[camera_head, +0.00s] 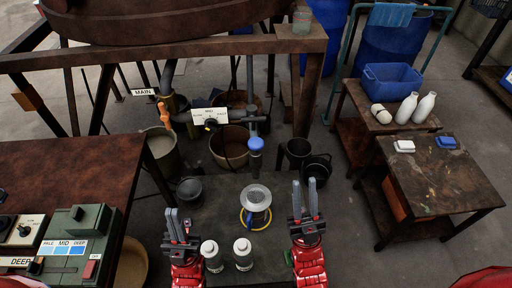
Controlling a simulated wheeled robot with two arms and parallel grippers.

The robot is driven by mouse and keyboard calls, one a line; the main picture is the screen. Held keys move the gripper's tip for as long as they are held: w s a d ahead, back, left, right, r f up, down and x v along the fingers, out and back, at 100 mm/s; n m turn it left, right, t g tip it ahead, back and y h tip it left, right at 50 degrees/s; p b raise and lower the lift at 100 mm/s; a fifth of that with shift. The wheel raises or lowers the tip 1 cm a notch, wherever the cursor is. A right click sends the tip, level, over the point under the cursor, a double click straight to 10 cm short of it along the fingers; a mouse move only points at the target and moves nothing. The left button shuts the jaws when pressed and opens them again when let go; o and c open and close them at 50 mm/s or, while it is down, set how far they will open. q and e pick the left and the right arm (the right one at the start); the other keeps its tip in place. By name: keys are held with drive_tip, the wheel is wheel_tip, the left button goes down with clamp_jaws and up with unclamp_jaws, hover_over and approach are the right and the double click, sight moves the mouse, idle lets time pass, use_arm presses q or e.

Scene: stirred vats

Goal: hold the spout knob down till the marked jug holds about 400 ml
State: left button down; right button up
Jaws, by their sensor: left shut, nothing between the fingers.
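A blue knob (256,143) sits on the spout at the lower end of a grey pipe, at the centre of the head view. Below it a clear jug-like vessel (256,198) with a pale top stands on the dark bench, with blue and yellow rings around its base. Its marks and liquid level are too small to read. My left gripper (174,211) is shut and empty, left of the vessel and well below the knob. My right gripper (304,182) is open and empty, to the right of the vessel. Neither gripper touches the knob or vessel.
Two white-capped bottles (243,254) stand between my arms. A white dial panel (210,117) and an orange valve handle (165,116) are behind. A green control box (76,240) is at left. Buckets (316,169) stand behind the bench. A side table (440,180) is at right.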

drive_tip(key=w+a+r+g+p, duration=0.1)
drive_tip(key=w+a, duration=0.1)
drive_tip(key=a, duration=0.1)
drive_tip(key=w+a+r+g+p, duration=0.1)
drive_tip(key=w+a+r+g, duration=0.1)
drive_tip(key=w+a, duration=0.1)
drive_tip(key=w+a+r+g+p, duration=0.1)
drive_tip(key=w+a, duration=0.1)
drive_tip(key=a, duration=0.1)
drive_tip(key=shift+w+r+g+p, duration=0.15)
drive_tip(key=shift+r+g+p, duration=0.15)
drive_tip(key=shift+p, duration=0.1)
clamp_jaws()
drive_tip(key=w+a+m+g+h+p, duration=0.3)
drive_tip(key=w+a+g+h+p, duration=0.2)
drive_tip(key=w+g+h+p, duration=0.15)
drive_tip(key=s+d+f+m+g+h+p, duration=0.2)
drive_tip(key=s+d+f+g+h+p, duration=0.1)
drive_tip(key=d+g, duration=0.1)
drive_tip(key=shift+d+f+m+g+p, duration=0.2)
drive_tip(key=shift+d+m+g+p, duration=0.1)
drive_tip(key=shift+g+p, duration=0.05)
drive_tip(key=shift+h, duration=0.25)
